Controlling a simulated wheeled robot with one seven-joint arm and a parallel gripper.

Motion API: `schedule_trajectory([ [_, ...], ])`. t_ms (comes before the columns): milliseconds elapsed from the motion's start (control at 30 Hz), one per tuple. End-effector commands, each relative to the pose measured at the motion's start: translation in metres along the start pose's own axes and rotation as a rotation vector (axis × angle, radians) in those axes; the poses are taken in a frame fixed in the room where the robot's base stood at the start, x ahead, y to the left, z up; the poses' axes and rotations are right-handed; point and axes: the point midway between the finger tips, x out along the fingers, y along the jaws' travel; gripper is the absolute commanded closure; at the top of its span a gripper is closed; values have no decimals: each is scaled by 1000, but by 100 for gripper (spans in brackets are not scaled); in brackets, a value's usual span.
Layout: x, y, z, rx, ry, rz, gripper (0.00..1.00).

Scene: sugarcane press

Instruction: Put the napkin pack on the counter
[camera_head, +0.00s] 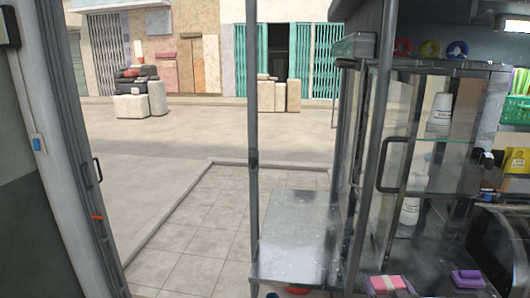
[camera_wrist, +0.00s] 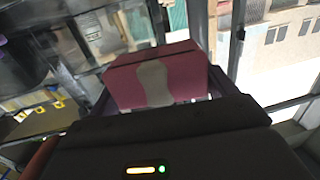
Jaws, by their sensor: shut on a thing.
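The napkin pack (camera_wrist: 120,82), a maroon block with a grey patch on its face, sits between the fingers of my gripper (camera_wrist: 158,88) in the wrist view. My gripper is shut on it, and its dark body hides the pack's near lower part. My gripper cannot be made out in the head view. A steel counter (camera_head: 296,232) with a speckled, shiny top stands at the lower middle of the head view. A darker counter surface (camera_head: 430,258) runs to its right, with a pink pack (camera_head: 388,284) and a purple pack (camera_head: 467,279) at its front edge.
A glass cabinet (camera_head: 430,130) with white cups stands above the right counter. A thin metal post (camera_head: 252,120) rises at the steel counter's left edge. A green basket (camera_head: 516,112) is at far right. The steel counter's top looks bare. Open tiled floor (camera_head: 205,235) lies left.

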Motion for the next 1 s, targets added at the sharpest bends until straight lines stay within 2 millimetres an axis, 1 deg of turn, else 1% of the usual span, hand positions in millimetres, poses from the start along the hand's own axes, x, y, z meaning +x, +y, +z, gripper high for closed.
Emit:
schedule_trajectory([
  [33, 0, -21, 12, 2, -4, -18, 41],
  [100, -1, -42, 25, 2, -3, -27, 41],
  [300, -2, -94, 60, 1, -2, -49, 41],
  [500, -4, -142, 91, -1, -2, -68, 41],
  [700, -6, -182, 117, -3, -1, -83, 41],
  [900, -7, -207, 134, -5, -1, -93, 41],
  [1000, -7, -216, 141, -5, 0, -96, 41],
])
